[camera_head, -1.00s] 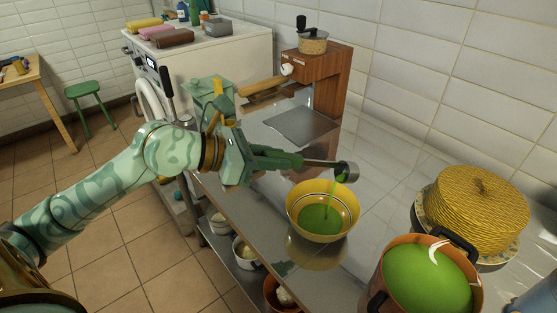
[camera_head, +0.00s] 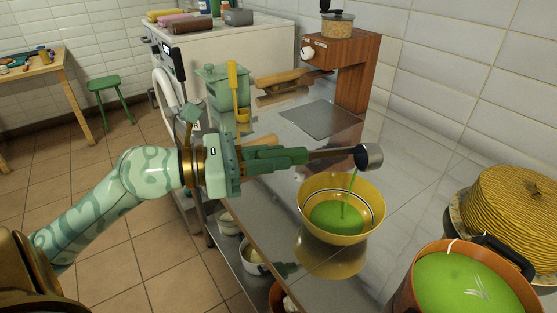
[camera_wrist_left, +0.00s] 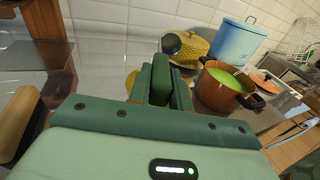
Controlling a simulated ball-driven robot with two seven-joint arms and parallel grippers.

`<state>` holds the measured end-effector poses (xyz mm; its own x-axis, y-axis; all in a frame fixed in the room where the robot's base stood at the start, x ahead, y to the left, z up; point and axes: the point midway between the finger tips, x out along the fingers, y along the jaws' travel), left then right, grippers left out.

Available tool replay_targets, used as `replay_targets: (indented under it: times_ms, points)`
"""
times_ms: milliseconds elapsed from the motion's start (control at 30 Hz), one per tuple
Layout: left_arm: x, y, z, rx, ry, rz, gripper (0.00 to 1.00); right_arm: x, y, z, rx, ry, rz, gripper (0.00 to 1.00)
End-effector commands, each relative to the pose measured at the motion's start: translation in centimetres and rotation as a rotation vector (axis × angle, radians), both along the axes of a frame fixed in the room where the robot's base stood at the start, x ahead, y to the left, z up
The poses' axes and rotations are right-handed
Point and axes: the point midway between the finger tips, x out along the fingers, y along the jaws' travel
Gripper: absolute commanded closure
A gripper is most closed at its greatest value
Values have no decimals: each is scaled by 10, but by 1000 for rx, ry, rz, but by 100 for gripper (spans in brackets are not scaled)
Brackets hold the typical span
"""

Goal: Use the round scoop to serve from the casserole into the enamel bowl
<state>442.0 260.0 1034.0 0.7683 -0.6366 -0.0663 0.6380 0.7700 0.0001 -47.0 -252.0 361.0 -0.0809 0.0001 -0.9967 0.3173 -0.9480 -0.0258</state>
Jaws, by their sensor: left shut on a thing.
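My left gripper (camera_head: 303,155) is shut on the dark handle of the round scoop (camera_head: 370,158). The scoop's metal cup is tipped above the enamel bowl (camera_head: 345,239), and a thin green stream falls from its lip. The bowl is yellow with dark lines inside and has green soup in its bottom. The casserole (camera_head: 405,292) stands at lower right, open, orange-brown with dark handles and holding green soup. It also shows in the left wrist view (camera_wrist_left: 214,98). My right gripper is not in view.
A yellow woven dome (camera_head: 520,215) stands behind the casserole by the tiled wall. A wooden machine (camera_head: 352,75) and a green canister (camera_head: 215,90) stand at the counter's far end. A blue bin (camera_wrist_left: 235,45) shows in the left wrist view.

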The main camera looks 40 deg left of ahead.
Motion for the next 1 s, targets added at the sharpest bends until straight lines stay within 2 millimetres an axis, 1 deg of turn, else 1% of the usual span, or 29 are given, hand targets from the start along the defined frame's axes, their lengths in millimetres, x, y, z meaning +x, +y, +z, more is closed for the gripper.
replay_targets:
  times_ms: [33, 367, 433, 567, 800, 900, 1000]
  points:
    - [1, 0, -8, -11, -7, -1, 100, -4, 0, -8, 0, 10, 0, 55]
    - [2, -1, -23, -76, -82, -1, 100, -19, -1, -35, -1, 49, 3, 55]
    - [2, -1, -27, -96, -106, -1, 100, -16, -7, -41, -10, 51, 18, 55]
    - [2, -1, -35, -132, -148, 0, 100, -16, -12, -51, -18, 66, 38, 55]
    - [3, -1, -53, -225, -254, 1, 100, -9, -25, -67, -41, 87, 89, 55]
    - [3, -1, -60, -260, -300, 4, 100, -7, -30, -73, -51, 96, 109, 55]
    - [3, -1, -62, -278, -327, 0, 100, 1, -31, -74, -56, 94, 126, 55]
